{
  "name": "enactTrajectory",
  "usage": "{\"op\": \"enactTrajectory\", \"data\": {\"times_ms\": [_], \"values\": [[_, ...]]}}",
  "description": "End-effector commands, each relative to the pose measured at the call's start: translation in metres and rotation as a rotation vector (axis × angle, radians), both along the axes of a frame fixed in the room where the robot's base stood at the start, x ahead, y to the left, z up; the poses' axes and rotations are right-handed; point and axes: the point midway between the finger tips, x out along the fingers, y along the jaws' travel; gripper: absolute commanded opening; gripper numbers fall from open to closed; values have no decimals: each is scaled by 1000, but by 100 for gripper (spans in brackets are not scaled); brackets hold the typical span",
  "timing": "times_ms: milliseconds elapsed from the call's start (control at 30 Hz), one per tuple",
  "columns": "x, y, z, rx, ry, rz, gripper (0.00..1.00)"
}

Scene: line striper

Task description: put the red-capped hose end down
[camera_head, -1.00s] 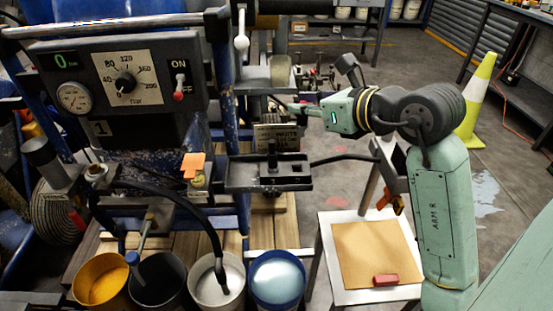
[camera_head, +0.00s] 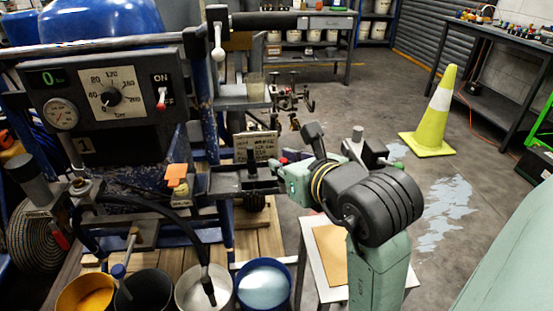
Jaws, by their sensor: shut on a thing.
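My gripper (camera_head: 280,167) is at the right end of the dark tray (camera_head: 226,185) on the machine's front. It points left, and its fingers are small and partly hidden by my own wrist. It is shut on the red-capped hose end (camera_head: 283,161), of which only a small red spot shows at the jaws. I cannot tell whether the hose end touches the tray.
Behind the tray stands a small lettered plate (camera_head: 256,147). Below are open buckets, one yellow (camera_head: 84,293) and one blue (camera_head: 264,285). A side table (camera_head: 312,235) is partly behind my arm. A traffic cone (camera_head: 436,113) stands on open floor.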

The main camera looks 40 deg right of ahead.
Motion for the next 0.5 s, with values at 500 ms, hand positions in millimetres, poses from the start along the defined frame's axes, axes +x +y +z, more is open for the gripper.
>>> {"op": "enactTrajectory", "data": {"times_ms": [500], "values": [[88, -54, -8, -1, -1, 3, 0]]}}
